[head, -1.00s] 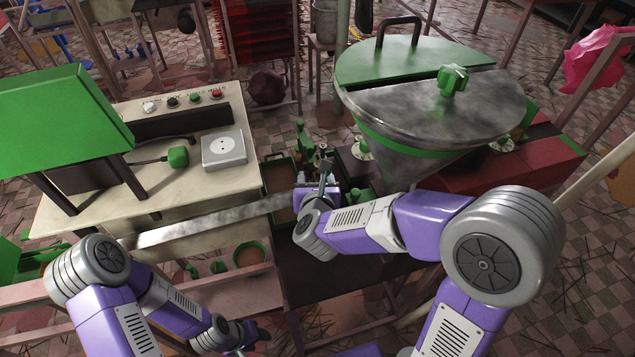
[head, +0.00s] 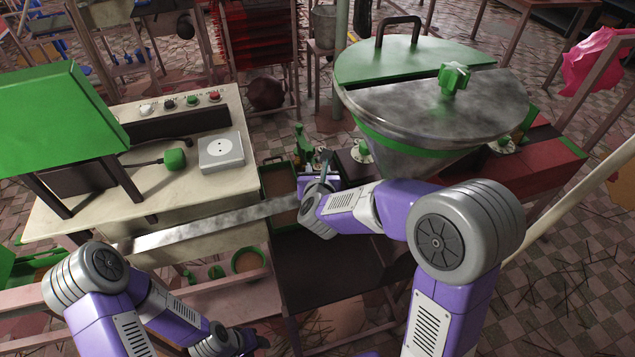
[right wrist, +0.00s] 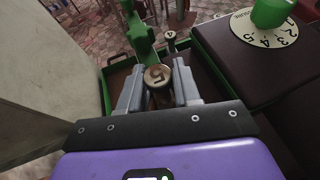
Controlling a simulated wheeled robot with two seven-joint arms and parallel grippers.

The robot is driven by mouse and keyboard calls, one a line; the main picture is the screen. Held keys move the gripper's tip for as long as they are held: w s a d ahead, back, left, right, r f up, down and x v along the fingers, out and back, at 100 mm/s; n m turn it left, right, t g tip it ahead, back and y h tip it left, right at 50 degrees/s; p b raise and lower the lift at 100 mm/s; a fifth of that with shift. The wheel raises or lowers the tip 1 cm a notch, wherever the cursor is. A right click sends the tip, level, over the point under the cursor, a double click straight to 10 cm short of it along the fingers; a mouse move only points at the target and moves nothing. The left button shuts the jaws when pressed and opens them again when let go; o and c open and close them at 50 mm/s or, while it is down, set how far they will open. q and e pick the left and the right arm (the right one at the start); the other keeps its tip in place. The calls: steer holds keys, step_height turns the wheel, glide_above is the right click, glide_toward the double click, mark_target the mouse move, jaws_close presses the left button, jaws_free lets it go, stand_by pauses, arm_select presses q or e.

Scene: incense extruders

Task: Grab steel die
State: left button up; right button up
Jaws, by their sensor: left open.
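A round metal die (right wrist: 157,75) with a dark "5" on its face lies between the fingertips of my right gripper (right wrist: 157,82) in the right wrist view. I cannot tell whether both fingers touch it. In the head view my right gripper (head: 322,168) points down into the clutter between the table and the hopper machine, and the die is not clear there. Another small metal piece marked "4" (right wrist: 170,36) stands just beyond. My left gripper (head: 250,340) is open and low at the bottom of the head view, away from the die.
A green-rimmed tray (right wrist: 116,66) lies under and around the right fingers. A green part (right wrist: 141,38) stands behind the die. A dark box with a numbered dial (right wrist: 265,28) is at right. The cone hopper (head: 425,110) stands close behind my right arm.

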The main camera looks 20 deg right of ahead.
jaws_close()
steer(key=shift+r, duration=0.1)
